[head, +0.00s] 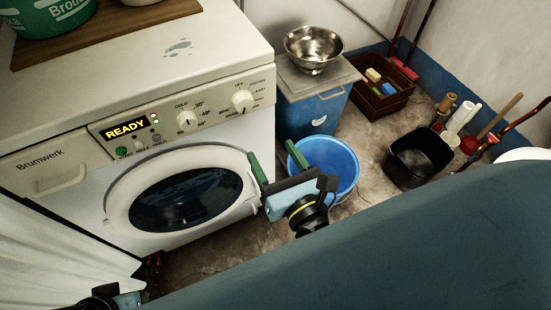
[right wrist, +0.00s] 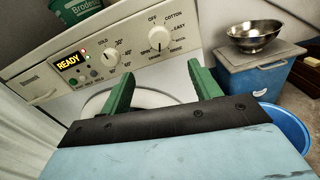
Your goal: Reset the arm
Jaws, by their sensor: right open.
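My right gripper (head: 274,156) is in the middle of the head view, in front of the right side of the washing machine (head: 230,165). Its two green fingers are spread apart with nothing between them. In the right wrist view the open fingers (right wrist: 161,74) point at the machine's front, below the dials. The machine's display reads READY, and its round door (head: 185,199) looks shut. Part of my left gripper (head: 126,299) shows at the bottom left edge of the head view; its fingers cannot be made out.
A blue bucket (head: 345,162) stands close behind my right gripper. A metal bowl (head: 313,47) sits on a lidded blue bin (head: 318,108). A black tub (head: 412,157), a brown crate (head: 383,100) and several long-handled tools are at the right. A white curtain (head: 55,260) hangs at the lower left.

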